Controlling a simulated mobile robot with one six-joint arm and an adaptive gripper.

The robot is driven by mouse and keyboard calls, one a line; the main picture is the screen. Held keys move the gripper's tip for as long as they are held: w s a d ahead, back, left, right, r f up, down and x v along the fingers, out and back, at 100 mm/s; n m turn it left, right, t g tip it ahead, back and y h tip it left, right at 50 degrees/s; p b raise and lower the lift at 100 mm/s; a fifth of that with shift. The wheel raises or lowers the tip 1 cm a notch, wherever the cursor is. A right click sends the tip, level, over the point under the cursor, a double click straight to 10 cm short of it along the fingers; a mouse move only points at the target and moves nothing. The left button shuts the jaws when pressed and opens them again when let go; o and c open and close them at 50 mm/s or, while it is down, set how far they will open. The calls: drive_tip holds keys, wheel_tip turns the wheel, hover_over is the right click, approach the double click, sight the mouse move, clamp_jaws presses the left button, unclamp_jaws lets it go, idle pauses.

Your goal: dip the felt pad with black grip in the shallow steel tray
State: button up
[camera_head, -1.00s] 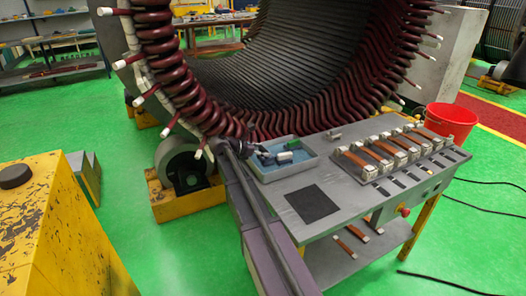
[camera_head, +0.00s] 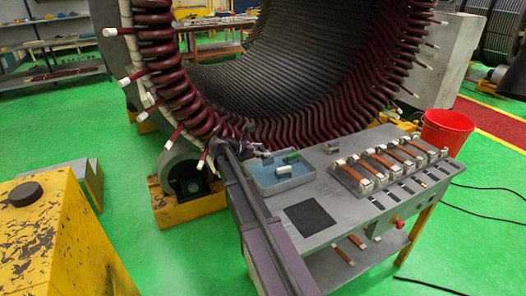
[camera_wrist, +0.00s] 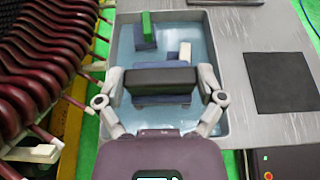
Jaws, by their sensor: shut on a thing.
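My gripper (camera_wrist: 160,85) is shut on the black grip (camera_wrist: 160,79) of a felt pad. The pad's blue-grey felt (camera_wrist: 160,99) shows below the grip in the wrist view. The shallow steel tray (camera_wrist: 225,55), with a pale blue inside, lies under the held pad, which looks raised above it. In the head view the tray (camera_head: 312,179) is at the bench's left end, with my gripper (camera_head: 252,151) at its back left. A green-gripped pad (camera_wrist: 146,27) and a white-gripped pad (camera_wrist: 185,50) lie in the tray; the white one is partly hidden.
A dark square mat (camera_head: 311,217) lies on the grey bench right of the tray. Several copper-coloured bars in white blocks (camera_head: 385,162) stand farther right. The stator's dark red coil ends (camera_head: 205,115) are close behind and left of the tray. A red bucket (camera_head: 447,130) stands beyond the bench.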

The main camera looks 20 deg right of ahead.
drive_tip(key=shift+r+p, duration=1)
drive_tip(key=shift+r, duration=0.25)
